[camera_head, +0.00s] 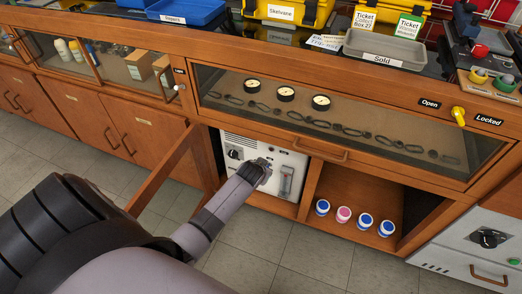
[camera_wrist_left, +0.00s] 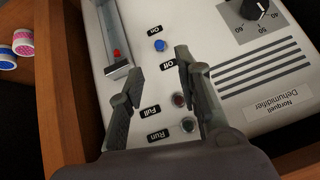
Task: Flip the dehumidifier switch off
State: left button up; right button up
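The dehumidifier (camera_head: 285,157) is a white unit inside the open cabinet bay in the head view. Its panel (camera_wrist_left: 195,22) fills the left wrist view, appearing turned round. The blue-tipped switch (camera_wrist_left: 160,45) sits between the "On" label (camera_wrist_left: 154,29) and the "Off" label (camera_wrist_left: 168,62); I cannot tell which way it leans. My left gripper (camera_wrist_left: 159,66) is open and empty in front of the panel, its fingertips either side of the "Off" label, close to the switch. In the head view the left gripper (camera_head: 262,170) covers part of the panel, hiding the switch. My right gripper is not in view.
The panel also bears a dial (camera_wrist_left: 258,10), a gauge with a red ball (camera_wrist_left: 117,54) and two indicator lights. An open wooden door (camera_head: 163,172) stands left of the bay. Several small jars (camera_head: 344,214) stand in the compartment to the right.

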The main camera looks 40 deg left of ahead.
pick_arm(q)
jog(key=shift+v, duration=1.65)
